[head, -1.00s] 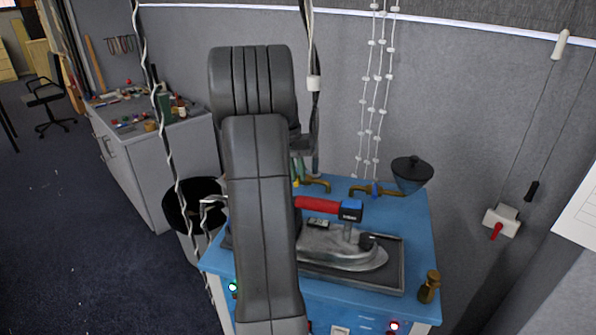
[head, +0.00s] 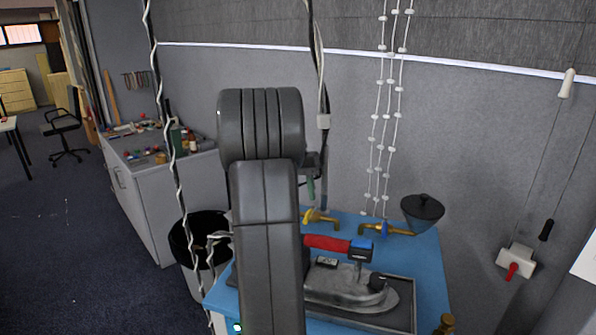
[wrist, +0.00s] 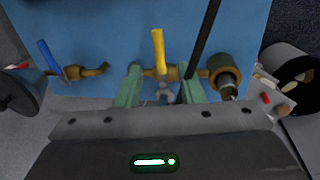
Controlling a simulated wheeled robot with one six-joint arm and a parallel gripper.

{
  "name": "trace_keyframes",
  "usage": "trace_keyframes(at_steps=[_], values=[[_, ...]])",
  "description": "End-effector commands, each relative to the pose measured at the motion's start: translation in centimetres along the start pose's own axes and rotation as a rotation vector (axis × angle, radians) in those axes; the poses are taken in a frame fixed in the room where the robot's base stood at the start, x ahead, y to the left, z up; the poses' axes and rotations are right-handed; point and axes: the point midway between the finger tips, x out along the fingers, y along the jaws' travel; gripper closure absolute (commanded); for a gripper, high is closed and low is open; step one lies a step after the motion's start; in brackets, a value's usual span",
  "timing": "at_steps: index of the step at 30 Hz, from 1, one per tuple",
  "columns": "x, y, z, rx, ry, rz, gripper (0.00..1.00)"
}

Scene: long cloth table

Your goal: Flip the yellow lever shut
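The yellow lever (wrist: 158,50) sits on a brass tap (wrist: 175,73) at the blue worktop. In the wrist view it points away from my gripper, crosswise to the tap's pipe. It also shows in the head view (head: 309,215), just below my gripper. My gripper (wrist: 161,73) is open, with its two green fingers apart and nothing between them that I can see gripped. The lever's base appears between the fingertips in the wrist view; whether they touch it I cannot tell.
A second brass tap with a blue lever (wrist: 48,57) stands beside it. A dark funnel-shaped cup (head: 422,211) is at the back right. Dark cable and hanging beaded cords are close by.

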Motion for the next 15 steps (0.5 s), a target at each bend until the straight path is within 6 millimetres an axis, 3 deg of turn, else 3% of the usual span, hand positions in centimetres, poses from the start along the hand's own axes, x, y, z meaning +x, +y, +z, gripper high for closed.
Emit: trace_keyframes(at_steps=[7,15], values=[[-5.5,-0.1,-0.1,0.0,0.003,-0.002,0.65],[-8.3,-0.1,0.0,0.0,0.001,0.0,0.65]])
